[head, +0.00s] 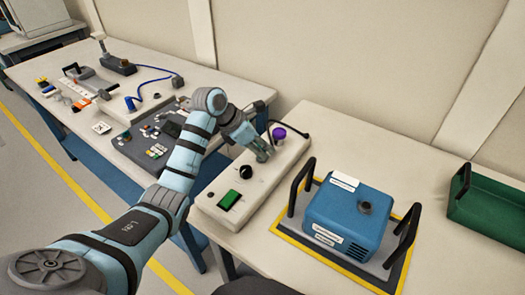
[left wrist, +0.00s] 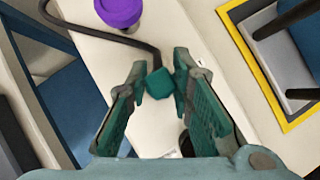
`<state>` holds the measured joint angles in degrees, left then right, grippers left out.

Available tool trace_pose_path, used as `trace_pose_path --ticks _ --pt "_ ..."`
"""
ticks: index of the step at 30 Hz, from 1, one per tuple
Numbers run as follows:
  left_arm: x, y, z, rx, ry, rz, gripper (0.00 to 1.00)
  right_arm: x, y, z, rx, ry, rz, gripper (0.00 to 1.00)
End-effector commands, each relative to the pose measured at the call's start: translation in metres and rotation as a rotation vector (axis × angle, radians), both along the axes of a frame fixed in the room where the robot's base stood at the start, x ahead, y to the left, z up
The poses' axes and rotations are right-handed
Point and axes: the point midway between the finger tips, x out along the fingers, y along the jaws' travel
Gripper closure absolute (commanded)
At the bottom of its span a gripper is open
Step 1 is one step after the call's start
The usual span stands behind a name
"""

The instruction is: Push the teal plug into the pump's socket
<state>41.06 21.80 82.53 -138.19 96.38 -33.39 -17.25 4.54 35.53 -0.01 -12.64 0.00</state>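My left gripper (head: 262,152) is over the long pale control box in the head view, beside its purple knob (head: 279,133). In the left wrist view, the teal plug (left wrist: 160,83) sits between the fingertips of my left gripper (left wrist: 161,80), with both fingers against its sides. A dark cable reaches the plug. The plug cannot be made out in the head view. The blue boxy unit (head: 346,219), which looks like the pump, stands right of the gripper and has a dark round fitting (head: 366,207) on top. I cannot tell which opening is its socket. My right gripper is not in view.
The pale control box (head: 208,204) carries a black knob (head: 245,172) and a green switch (head: 230,199). Black handles (head: 301,187) flank the blue unit on its yellow-edged base. A green bin (head: 490,210) is at right. A cluttered bench (head: 195,77) is at left.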

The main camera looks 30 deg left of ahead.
Motion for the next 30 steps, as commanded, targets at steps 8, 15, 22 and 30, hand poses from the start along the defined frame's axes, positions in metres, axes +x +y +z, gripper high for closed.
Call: trace_pose_path --ticks 8,15,22,30 --pt "0.0 0.0 0.0 0.001 -0.001 0.001 1.0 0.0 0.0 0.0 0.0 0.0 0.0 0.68" --pt "0.0 0.001 0.0 0.001 -0.001 0.001 1.0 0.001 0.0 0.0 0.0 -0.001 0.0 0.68" --pt "0.0 0.001 0.008 0.001 -0.001 0.001 1.0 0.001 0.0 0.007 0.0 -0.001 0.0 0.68" --pt "0.0 0.0 0.025 0.0 -0.001 0.001 1.0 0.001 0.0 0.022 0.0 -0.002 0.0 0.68"
